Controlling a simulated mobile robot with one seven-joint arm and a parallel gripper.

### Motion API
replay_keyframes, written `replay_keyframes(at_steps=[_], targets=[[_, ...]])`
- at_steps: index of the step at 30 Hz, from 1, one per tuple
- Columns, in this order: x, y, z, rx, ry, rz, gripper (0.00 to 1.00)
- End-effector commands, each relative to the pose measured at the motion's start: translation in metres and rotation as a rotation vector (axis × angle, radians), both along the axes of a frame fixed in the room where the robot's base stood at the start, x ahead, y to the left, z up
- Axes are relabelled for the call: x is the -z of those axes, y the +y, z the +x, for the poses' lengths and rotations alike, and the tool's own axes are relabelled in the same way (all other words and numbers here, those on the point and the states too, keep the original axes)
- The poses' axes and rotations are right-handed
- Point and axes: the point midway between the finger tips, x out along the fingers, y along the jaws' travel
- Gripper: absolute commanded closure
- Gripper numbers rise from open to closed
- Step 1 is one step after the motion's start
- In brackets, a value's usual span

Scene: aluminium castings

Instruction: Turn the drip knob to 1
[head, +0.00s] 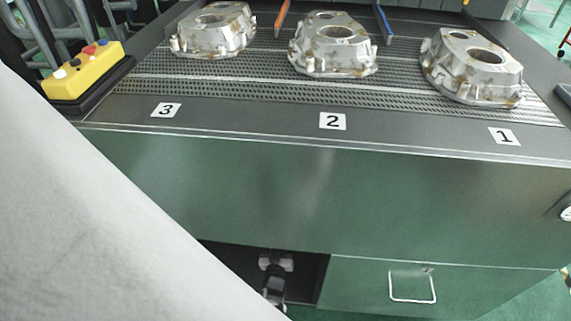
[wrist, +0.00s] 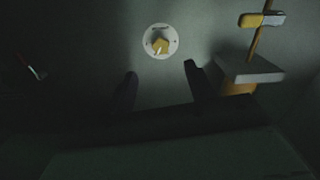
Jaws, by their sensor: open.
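The drip knob (wrist: 160,45) shows in the wrist view as a yellow knob on a round white dial (wrist: 149,35), set on a dark surface. Small marks ring the dial but are too small to read, so I cannot tell which number the knob points to. My gripper (wrist: 160,80) is open and empty. Its two dark fingers stand apart, below the dial in the picture, one to its left and one to its right. They do not appear to touch the knob. I cannot make out the knob in the head view.
Right of the knob, a grey block (wrist: 250,70) with a yellow part and a rod stands close to the right finger. Several castings (head: 335,45) lie on the perforated bench top (head: 250,98). A yellow button box (head: 82,72) sits left; a drawer handle (head: 412,300) is below.

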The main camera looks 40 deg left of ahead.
Motion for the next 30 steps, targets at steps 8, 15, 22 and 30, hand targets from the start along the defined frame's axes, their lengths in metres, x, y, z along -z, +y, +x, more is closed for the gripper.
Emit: replay_keyframes(at_steps=[8, 15, 22, 30], targets=[[0.006, 0.026, 0.042, 0.002, -0.004, 0.005, 0.45], [0.006, 0.046, 0.073, 0.0, -0.003, 0.005, 0.45], [0.003, 0.059, 0.095, -0.001, -0.001, 0.003, 0.45], [0.0, 0.064, 0.104, -0.002, -0.001, 0.001, 0.45]])
